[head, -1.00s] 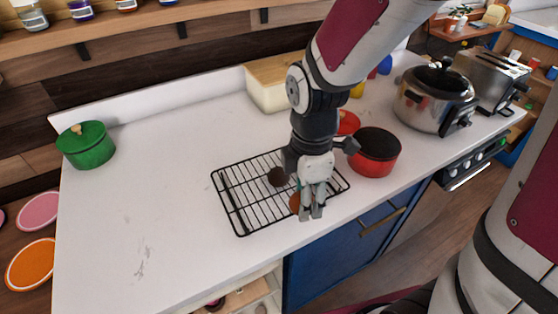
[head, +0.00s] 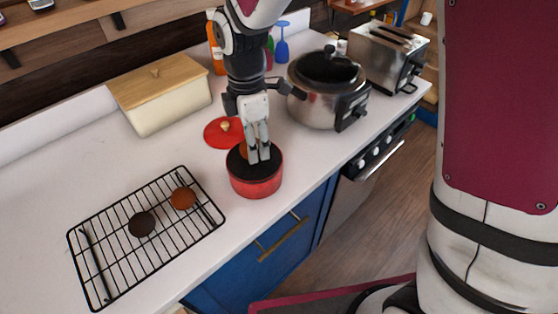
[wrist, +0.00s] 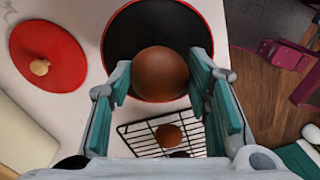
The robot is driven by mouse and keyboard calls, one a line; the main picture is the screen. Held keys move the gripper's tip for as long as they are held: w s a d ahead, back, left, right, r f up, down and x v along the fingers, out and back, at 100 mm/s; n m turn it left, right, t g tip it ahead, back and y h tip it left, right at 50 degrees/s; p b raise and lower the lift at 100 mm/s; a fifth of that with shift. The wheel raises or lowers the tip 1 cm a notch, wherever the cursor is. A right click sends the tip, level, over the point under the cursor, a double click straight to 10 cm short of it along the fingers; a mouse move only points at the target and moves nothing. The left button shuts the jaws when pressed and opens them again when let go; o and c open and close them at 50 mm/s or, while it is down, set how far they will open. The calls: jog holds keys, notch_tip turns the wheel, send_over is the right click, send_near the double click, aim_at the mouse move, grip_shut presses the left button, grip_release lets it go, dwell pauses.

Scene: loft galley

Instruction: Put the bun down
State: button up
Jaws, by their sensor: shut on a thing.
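My gripper (head: 260,158) is shut on a brown bun (wrist: 160,74), held between its fingertips over the mouth of the red pot (head: 256,184). In the head view only an edge of this bun (head: 243,150) shows beside the fingers. The wrist view shows the bun against the pot's dark inside (wrist: 122,40). I cannot tell if it touches the pot. A dark bun (head: 142,224) and an orange-brown bun (head: 183,198) lie on the black wire rack (head: 110,262), left of the pot.
The red lid (head: 217,135) lies on the counter behind the pot. A cream bin with a wooden lid (head: 165,105) stands at the back. A steel cooker (head: 315,100) and a toaster (head: 385,58) stand to the right. The counter left of the rack (head: 35,210) is clear.

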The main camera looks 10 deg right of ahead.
send_over(258, 176)
notch_tip(258, 176, down, 5)
jog(key=shift+f, duration=0.2)
jog(key=shift+f+p, duration=0.45)
jog(key=shift+f, duration=1.6)
jog(key=shift+f, duration=0.15)
jog(key=o, duration=0.7)
jog(key=shift+o, duration=0.3)
notch_tip(258, 176, up, 12)
jog(key=shift+w+a+r+b, duration=0.1)
jog(key=shift+w+r+b, duration=0.05)
jog(key=shift+b, duration=0.5)
jog(key=shift+r, duration=0.1)
